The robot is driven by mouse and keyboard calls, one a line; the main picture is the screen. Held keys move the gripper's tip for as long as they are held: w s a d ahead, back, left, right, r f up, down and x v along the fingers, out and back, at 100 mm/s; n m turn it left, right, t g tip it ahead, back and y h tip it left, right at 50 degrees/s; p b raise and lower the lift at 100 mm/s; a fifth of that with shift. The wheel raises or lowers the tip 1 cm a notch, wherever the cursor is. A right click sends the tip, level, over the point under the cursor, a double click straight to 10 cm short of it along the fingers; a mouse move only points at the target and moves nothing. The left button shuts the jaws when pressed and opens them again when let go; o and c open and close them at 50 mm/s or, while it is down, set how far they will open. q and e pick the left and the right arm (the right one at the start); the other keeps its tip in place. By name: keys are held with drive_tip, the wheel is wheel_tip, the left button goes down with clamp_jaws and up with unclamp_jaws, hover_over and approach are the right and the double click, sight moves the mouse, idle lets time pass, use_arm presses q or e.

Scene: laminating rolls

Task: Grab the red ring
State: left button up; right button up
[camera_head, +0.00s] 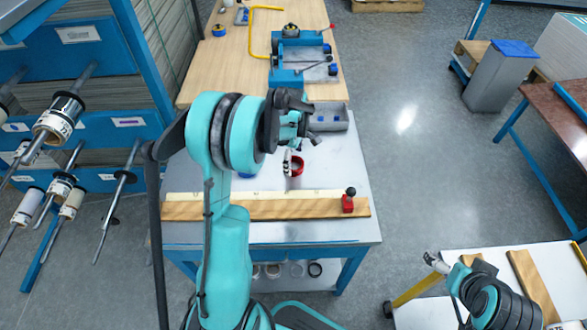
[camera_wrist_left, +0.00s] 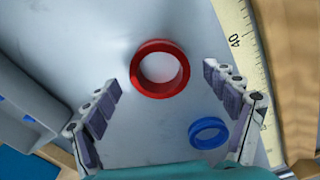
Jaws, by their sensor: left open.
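The red ring (camera_wrist_left: 160,93) lies flat on the grey metal tabletop in the left wrist view, between and slightly beyond my left gripper's fingertips. In the head view the red ring (camera_head: 298,168) is partly hidden by a finger. My left gripper (camera_wrist_left: 160,76) is open and empty, with one finger on each side of the ring and apart from it. In the head view my left gripper (camera_head: 294,154) is over the table. My right gripper (camera_head: 436,261) is at the lower right, too small to tell its state.
A blue ring (camera_wrist_left: 209,122) lies near the right finger. Bare metal surrounds the red ring.

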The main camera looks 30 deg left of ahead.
use_arm(q)
wheel_tip(320, 180, down, 2)
drive_tip(key=shift+f, duration=0.1)
drive_tip(key=c, duration=1.4)
drive_tip(key=shift+o, duration=0.2)
drive_tip(key=shift+r, duration=0.25)
